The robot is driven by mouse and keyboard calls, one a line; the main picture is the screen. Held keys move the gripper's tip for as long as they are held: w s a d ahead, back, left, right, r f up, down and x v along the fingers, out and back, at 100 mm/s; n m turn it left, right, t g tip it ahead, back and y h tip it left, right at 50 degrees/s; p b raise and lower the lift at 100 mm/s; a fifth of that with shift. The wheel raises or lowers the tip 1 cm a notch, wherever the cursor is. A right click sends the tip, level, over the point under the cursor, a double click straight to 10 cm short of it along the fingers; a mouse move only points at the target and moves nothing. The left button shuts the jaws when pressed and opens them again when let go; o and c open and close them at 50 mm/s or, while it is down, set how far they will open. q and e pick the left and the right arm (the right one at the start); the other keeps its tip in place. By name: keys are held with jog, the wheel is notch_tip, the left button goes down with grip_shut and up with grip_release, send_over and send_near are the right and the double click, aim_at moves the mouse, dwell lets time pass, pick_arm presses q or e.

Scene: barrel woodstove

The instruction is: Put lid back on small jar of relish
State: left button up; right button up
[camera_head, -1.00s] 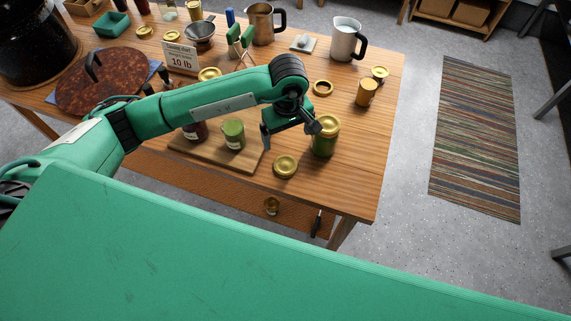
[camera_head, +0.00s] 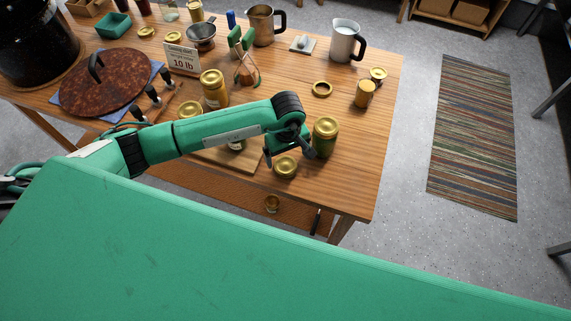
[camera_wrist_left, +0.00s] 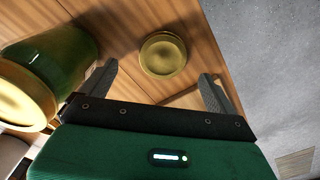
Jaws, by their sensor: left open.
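A round gold lid (camera_head: 285,167) lies flat on the table near its front edge, right of the wooden board (camera_head: 222,160). My left gripper (camera_head: 288,155) is open and empty, with its fingers over and around the lid. In the left wrist view the lid (camera_wrist_left: 163,53) lies between and beyond the spread fingertips (camera_wrist_left: 158,76), apart from both. A small jar (camera_head: 236,147) on the board is mostly hidden behind my left arm; only its lower part shows. A taller green jar with a gold lid (camera_head: 325,138) stands just right of the gripper. My right gripper is out of view.
The tall green jar also shows close beside a finger in the left wrist view (camera_wrist_left: 58,62). The table is clear right of the tall jar.

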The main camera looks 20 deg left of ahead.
aim_at(285, 165)
pick_arm(q)
jog(key=f+p, duration=0.1)
jog(key=f, duration=0.1)
jog(key=f+p, duration=0.1)
jog(key=f, duration=0.1)
jog(key=shift+s+a, duration=0.15)
jog(key=shift+s, duration=0.05)
jog(key=shift+f, duration=0.5)
jog(key=c, duration=1)
jog(key=shift+r, duration=0.1)
